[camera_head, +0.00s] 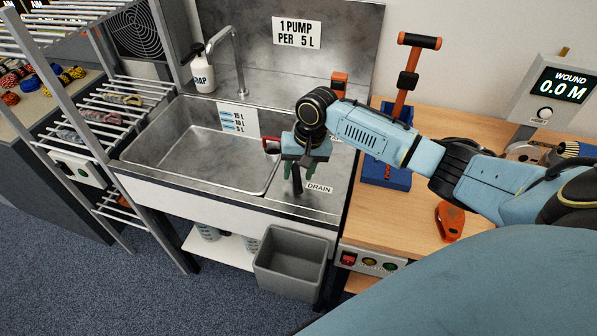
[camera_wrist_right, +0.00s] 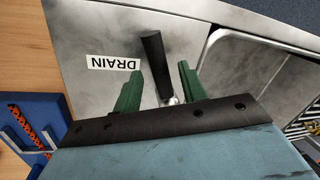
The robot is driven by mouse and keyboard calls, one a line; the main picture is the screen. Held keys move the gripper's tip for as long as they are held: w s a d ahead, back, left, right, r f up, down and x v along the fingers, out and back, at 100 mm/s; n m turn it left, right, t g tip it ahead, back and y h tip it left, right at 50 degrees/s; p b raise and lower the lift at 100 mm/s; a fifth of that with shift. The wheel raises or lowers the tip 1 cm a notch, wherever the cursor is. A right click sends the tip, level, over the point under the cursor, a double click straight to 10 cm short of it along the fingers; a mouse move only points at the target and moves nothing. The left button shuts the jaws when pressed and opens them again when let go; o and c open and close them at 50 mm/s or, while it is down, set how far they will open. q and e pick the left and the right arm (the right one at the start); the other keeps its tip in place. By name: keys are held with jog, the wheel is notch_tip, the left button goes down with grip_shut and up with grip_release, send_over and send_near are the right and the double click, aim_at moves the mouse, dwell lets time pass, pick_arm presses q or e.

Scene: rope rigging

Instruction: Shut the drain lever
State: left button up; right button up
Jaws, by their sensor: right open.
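The drain lever is a black handle (camera_head: 297,181) on the steel deck at the right of the sink, beside the DRAIN label (camera_head: 319,188). In the right wrist view the black lever (camera_wrist_right: 154,62) stands out from a small metal pivot, with the DRAIN label (camera_wrist_right: 114,62) to its left. My right gripper (camera_head: 300,171) is open over the lever. Its green fingers (camera_wrist_right: 160,90) are on either side of the lever's lower part, with gaps visible; I cannot tell whether either touches it. My left gripper is not in view.
The sink basin (camera_head: 190,160) lies left of my right gripper, with a tap (camera_head: 240,70) behind. A wooden bench (camera_head: 400,232) with a blue stand (camera_head: 385,175) and an orange tool (camera_head: 449,221) is at the right.

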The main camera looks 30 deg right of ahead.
jog(key=shift+f, duration=0.2)
grip_shut()
dwell(0.3)
